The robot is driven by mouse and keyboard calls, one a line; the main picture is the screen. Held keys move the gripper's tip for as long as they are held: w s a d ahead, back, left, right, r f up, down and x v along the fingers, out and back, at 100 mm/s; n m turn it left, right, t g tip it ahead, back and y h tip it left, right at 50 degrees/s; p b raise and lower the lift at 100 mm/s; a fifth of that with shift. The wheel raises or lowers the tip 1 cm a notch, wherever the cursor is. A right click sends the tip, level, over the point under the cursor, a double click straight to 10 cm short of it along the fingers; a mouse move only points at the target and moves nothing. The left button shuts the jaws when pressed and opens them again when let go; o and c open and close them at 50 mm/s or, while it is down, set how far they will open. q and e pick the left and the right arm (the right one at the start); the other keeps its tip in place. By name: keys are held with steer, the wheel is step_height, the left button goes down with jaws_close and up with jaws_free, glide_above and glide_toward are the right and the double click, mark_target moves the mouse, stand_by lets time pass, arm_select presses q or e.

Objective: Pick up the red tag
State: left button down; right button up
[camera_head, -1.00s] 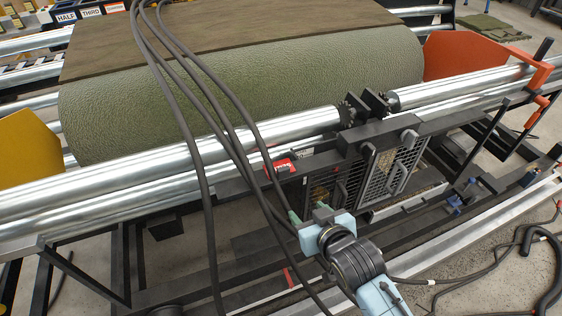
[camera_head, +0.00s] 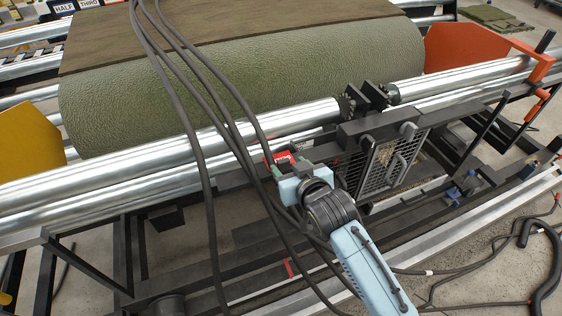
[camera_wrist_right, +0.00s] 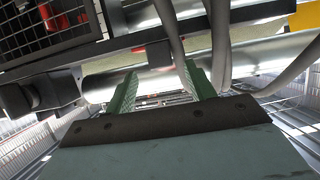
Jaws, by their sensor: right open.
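The red tag (camera_head: 283,157) shows in the head view just below the silver roller, on the dark frame to the left of the mesh guard. My right gripper (camera_head: 285,168) is close in front of it and partly covers it. Its green fingers are apart. In the right wrist view the two green fingers (camera_wrist_right: 160,88) stand open with nothing seen between them. A small red patch (camera_wrist_right: 138,49) shows beyond them near a cable; I cannot tell surely if it is the tag. My left gripper is not in view.
Dark cables (camera_head: 205,140) hang across the head view and pass close to my right gripper; cables (camera_wrist_right: 218,45) also cross the wrist view. The mesh guard (camera_head: 385,160) stands to the right. The long rollers (camera_head: 120,172) and green turf roll (camera_head: 250,80) lie behind.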

mark_target(284, 163)
steer(key=shift+x, duration=2.35)
steer(key=shift+s+a, duration=0.1)
steer(key=c, duration=1)
steer(key=shift+c, duration=0.2)
